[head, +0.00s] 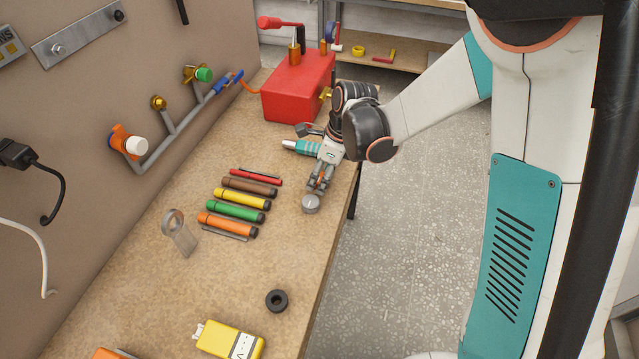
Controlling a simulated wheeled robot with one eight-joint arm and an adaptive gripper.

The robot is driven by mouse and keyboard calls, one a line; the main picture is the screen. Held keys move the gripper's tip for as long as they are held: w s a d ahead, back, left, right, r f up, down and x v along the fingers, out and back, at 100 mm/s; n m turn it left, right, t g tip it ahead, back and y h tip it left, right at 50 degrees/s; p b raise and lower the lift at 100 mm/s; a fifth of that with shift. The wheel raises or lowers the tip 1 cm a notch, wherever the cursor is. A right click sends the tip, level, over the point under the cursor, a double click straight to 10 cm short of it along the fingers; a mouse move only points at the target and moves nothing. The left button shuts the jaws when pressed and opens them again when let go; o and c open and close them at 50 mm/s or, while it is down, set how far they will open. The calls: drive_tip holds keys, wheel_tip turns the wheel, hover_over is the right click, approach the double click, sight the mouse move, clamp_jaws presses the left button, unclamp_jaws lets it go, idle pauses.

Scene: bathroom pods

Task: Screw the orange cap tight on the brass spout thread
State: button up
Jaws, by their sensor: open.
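A pipe with several branches runs along the wall at the left. Its middle branch ends in a bare brass spout (159,102). My gripper (318,187) is open over the right edge of the workbench, pointing toward the front, well away from the pipe. A small patch of orange shows between its fingers; I cannot tell whether it is the orange cap or part of the gripper. A grey round piece (311,204) lies just past the fingertips. No separate orange cap is clearly visible elsewhere.
An orange fitting with a white cap (136,145) and a green-capped branch (204,75) flank the spout. A red box (300,85) stands at the back. Several coloured tubes (235,211), a metal stand (180,235), a black ring (276,300) and a yellow device (230,340) occupy the workbench (140,270).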

drive_tip(key=shift+f, duration=0.15)
drive_tip(key=shift+c, duration=0.4)
drive_tip(key=c, duration=1)
drive_tip(key=shift+o, duration=0.2)
